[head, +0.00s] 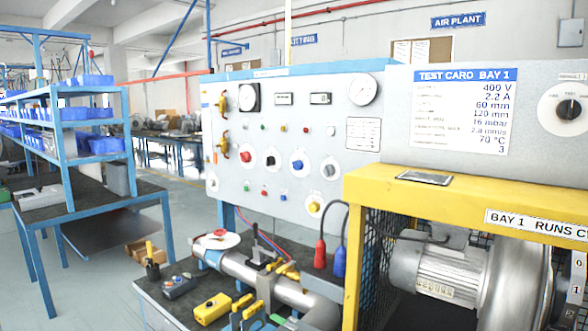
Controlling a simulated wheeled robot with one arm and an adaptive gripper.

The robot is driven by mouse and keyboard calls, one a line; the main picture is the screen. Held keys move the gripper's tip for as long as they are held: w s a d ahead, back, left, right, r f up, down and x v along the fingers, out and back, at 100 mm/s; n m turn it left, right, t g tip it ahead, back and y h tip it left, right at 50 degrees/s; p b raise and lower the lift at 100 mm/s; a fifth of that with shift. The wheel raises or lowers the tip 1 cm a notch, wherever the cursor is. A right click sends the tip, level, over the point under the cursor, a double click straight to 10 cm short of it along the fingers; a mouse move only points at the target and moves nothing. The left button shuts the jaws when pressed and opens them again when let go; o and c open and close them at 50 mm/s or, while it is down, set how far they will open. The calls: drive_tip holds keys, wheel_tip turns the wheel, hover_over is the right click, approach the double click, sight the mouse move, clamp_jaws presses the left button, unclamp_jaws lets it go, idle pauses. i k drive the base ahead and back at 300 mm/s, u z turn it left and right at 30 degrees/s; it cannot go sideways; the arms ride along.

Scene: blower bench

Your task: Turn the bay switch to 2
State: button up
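No label in view plainly reads as a bay switch, so I cannot tell which control it is. At the right edge, a plate with the marks 0, 1 and part of a third mark (579,276) is cut off by the frame. Above it, a black rotary knob (569,109) sits on a white round dial on the grey panel; its lettering is too small to read fully. The white control panel (235,190) carries red (244,156), black (270,160), blue (297,164), grey (329,170) and yellow (314,207) knobs. My gripper is not in view.
A yellow-framed guard (415,197) encloses a motor (430,268) and blower at right. The dark bench (180,305) holds a metal pipe (290,290), a yellow box (212,309) and clamps. A blue shelf rack (65,160) stands at left. Open floor lies behind.

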sight(329, 170)
drive_tip(key=u, duration=0.85)
drive_tip(key=i, duration=0.85)
drive_tip(key=u, duration=0.9)
